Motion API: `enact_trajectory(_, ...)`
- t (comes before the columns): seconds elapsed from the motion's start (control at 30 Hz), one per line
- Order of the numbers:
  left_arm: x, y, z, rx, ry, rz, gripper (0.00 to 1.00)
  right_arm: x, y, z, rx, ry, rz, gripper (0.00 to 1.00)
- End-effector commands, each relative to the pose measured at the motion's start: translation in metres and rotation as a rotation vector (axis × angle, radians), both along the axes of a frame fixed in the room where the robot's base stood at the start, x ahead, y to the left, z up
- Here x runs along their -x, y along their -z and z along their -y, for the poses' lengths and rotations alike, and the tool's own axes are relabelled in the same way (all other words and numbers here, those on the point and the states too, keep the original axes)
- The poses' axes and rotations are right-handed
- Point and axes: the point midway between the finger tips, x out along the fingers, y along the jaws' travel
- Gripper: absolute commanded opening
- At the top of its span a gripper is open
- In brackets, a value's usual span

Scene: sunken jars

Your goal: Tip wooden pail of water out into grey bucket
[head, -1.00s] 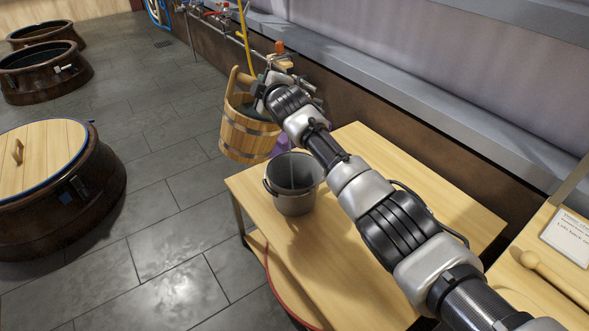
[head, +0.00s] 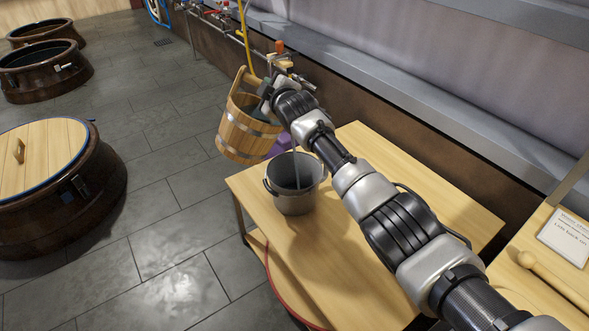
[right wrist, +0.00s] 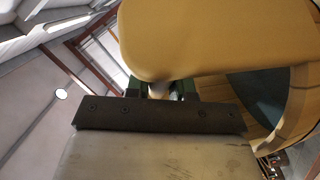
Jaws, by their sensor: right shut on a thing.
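The wooden pail (head: 247,132), with pale staves and metal hoops, hangs in the air beyond the table's left end, tilted with its rim leaning right. Dark water shows inside it in the right wrist view (right wrist: 268,92). My right gripper (head: 266,93) is shut on the pail at its upper right side; its fingers (right wrist: 160,90) are partly hidden behind wood in the right wrist view. The grey bucket (head: 294,203) stands upright on the table, below and right of the pail. A thin pale streak, looking like water, runs down into it. My left gripper is out of view.
The wooden table (head: 350,235) is mostly clear around the bucket. A purple object (head: 279,145) sits behind the bucket. Pipes and a yellow hose (head: 243,40) run along the wall. A lidded sunken jar (head: 60,190) is at left. A sign (head: 566,238) and wooden mallet lie at right.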

Motion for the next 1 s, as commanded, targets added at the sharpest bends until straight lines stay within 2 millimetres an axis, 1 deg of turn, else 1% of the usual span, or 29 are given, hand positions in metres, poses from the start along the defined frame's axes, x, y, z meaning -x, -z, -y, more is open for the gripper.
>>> enact_trajectory(0.03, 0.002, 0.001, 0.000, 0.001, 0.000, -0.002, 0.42, 0.000, -0.009, -0.001, -0.022, -0.004, 0.007, 0.00)
enact_trajectory(0.3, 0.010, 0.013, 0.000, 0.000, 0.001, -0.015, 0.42, -0.002, -0.007, 0.004, -0.070, -0.003, -0.014, 0.00)
enact_trajectory(0.53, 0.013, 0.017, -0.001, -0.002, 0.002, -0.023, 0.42, -0.002, -0.006, 0.004, -0.081, -0.003, -0.018, 0.00)
enact_trajectory(0.87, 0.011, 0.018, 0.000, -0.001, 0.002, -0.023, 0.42, -0.002, -0.004, 0.006, -0.091, -0.002, -0.024, 0.00)
enact_trajectory(1.0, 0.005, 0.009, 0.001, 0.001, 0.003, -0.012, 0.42, -0.004, -0.002, 0.008, -0.117, -0.003, -0.035, 0.00)
